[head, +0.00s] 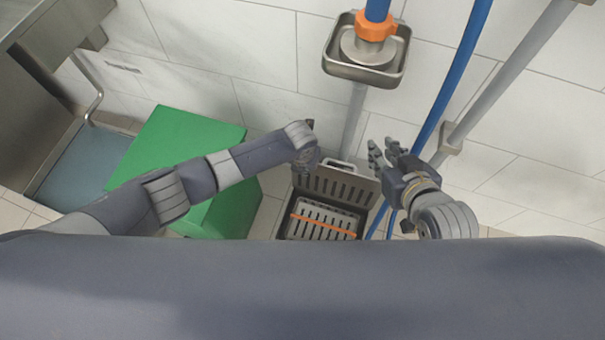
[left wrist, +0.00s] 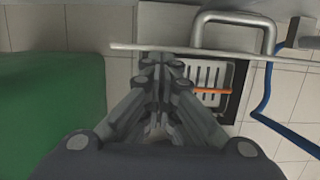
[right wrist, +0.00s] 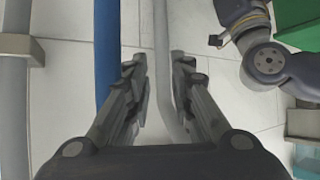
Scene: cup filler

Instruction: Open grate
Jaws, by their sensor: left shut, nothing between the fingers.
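The slotted metal grate (head: 335,184) stands raised and tilted at the back of a floor drain, with a pale handle (head: 343,164) on its upper edge. The handle also shows in the left wrist view (left wrist: 268,36). Below the grate, the drain box holds a slotted insert (head: 322,217) crossed by an orange bar. My left gripper (head: 309,160) is at the grate's upper left, its fingers mostly hidden in the head view. It is shut and empty in the left wrist view (left wrist: 160,62). My right gripper (head: 383,152) is open and empty, right of the grate; its spread fingers show in the right wrist view (right wrist: 159,62).
A green block (head: 190,150) stands left of the drain, under my left arm. A blue hose (head: 455,85) hangs close to my right gripper, and a grey pipe (head: 500,85) runs behind it. A metal cup holder (head: 367,62) with an orange fitting is above.

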